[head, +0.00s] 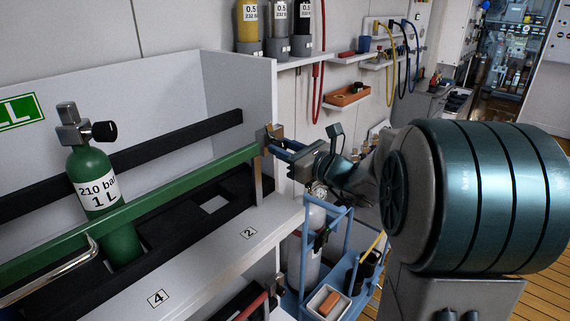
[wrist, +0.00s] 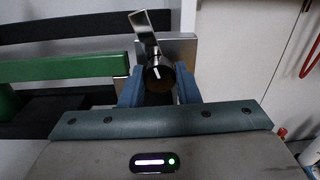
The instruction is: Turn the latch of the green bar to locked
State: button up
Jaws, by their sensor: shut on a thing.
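The green bar (head: 180,198) runs across the front of the bay and ends at a metal post on the right. Its latch (head: 274,131) is a small metal piece at that right end. In the wrist view the latch (wrist: 145,32) shows a flat shiny lever, tilted a little left of upright, above a round hub. The green bar (wrist: 65,67) comes in from the left there. My gripper (head: 275,146) is at the bar's right end, its blue fingers (wrist: 159,88) shut on the latch around the hub. The fingertips' contact is partly hidden.
A green gas cylinder (head: 100,185) stands behind the bar at the left. A blue trolley (head: 291,270) stands below my arm. A shelf with small cylinders (head: 278,45) is above. The grey bay side wall (head: 240,85) is close to my gripper.

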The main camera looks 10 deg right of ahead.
jog(key=n+b, duration=0.7)
jog(key=b, duration=0.4)
jog(key=n+b, duration=0.7)
jog(key=b, duration=0.5)
jog(key=shift+f+n+y, duration=0.2)
jog(key=shift+n+y, duration=0.1)
jog(key=shift+n, duration=0.1)
jog(key=o, duration=1)
jog(key=shift+r, duration=0.1)
jog(key=shift+c, duration=0.2)
jog(key=shift+d, duration=0.1)
jog(key=v, duration=1.3)
jog(key=shift+s+d+p, duration=0.25)
jog(key=shift+s+p, duration=0.1)
